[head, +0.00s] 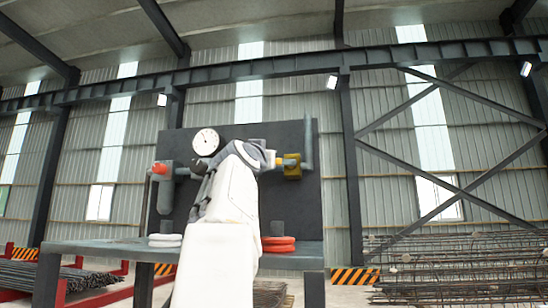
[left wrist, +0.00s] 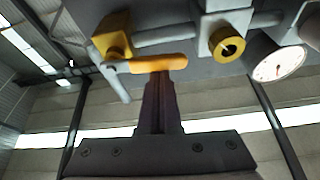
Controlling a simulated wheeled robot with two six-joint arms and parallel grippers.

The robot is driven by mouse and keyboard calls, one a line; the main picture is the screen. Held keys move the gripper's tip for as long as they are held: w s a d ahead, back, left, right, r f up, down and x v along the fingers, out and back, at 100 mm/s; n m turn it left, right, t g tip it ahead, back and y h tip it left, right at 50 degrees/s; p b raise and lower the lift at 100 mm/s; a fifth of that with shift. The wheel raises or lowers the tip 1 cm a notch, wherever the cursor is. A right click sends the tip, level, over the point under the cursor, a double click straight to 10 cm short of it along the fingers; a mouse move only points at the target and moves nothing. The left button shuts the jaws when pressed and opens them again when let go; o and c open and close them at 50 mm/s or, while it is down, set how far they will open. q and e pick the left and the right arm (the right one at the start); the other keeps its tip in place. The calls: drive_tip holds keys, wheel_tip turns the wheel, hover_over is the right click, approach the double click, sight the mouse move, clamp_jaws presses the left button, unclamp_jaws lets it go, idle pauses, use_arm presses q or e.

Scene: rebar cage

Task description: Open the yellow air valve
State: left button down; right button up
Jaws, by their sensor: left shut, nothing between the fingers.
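The yellow air valve (head: 291,167) is on a pipe at the right side of the dark panel, with its body partly behind my left gripper in the head view. In the left wrist view its yellow body (left wrist: 113,36) is at upper left, and its orange-yellow lever (left wrist: 155,64) runs roughly parallel to the pipe. My left gripper (left wrist: 164,78) is shut and empty, its fingertips right at the lever's side; I cannot tell whether they touch. In the head view my left gripper (head: 262,155) is at the valve's left, mostly hidden by my arm. My right gripper is not in view.
The dark panel (head: 300,215) stands behind a grey bench (head: 95,247). It carries a white gauge (head: 206,142) and a red valve (head: 161,170) at left. A second yellow fitting (left wrist: 227,44) shows in the wrist view. White (head: 165,240) and red (head: 278,244) coils lie on the bench.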

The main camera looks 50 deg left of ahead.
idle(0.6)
use_arm(q)
wheel_tip(320, 180, up, 4)
drive_tip(key=r+p, duration=0.1)
drive_tip(key=p, duration=0.3)
drive_tip(key=f+b+v, duration=0.1)
drive_tip(key=b+v, duration=0.6)
drive_tip(key=v, duration=0.3)
drive_tip(key=shift+w+d, duration=0.1)
